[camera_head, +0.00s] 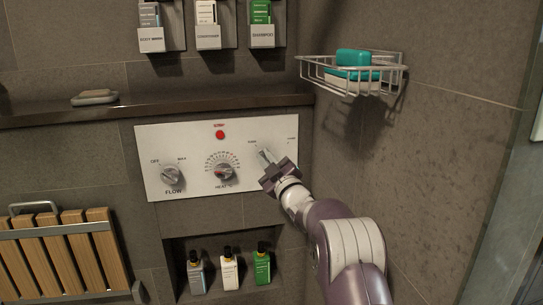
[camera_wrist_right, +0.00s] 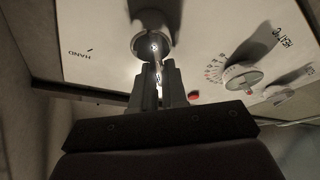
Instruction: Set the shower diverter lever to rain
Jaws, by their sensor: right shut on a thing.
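A white control panel (camera_head: 193,145) is on the tiled wall. The diverter lever (camera_head: 263,155) is at its right end, partly hidden by my right gripper (camera_head: 268,165). In the right wrist view, the round metal hub of the lever (camera_wrist_right: 153,46) is just beyond the fingertips, and my right gripper (camera_wrist_right: 160,72) is shut on the lever's thin arm. The word HAND (camera_wrist_right: 75,52) is left of the hub there. The small labels above the lever in the head view are too small to read. My left gripper is not in view.
A FLOW knob (camera_head: 172,177) and a HEAT dial (camera_head: 223,172) are left of the lever, below a red button (camera_head: 220,135). A wire basket (camera_head: 388,73) with a teal item is on the right wall. A dark ledge (camera_head: 60,115) runs above the panel. Bottles stand in a niche below.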

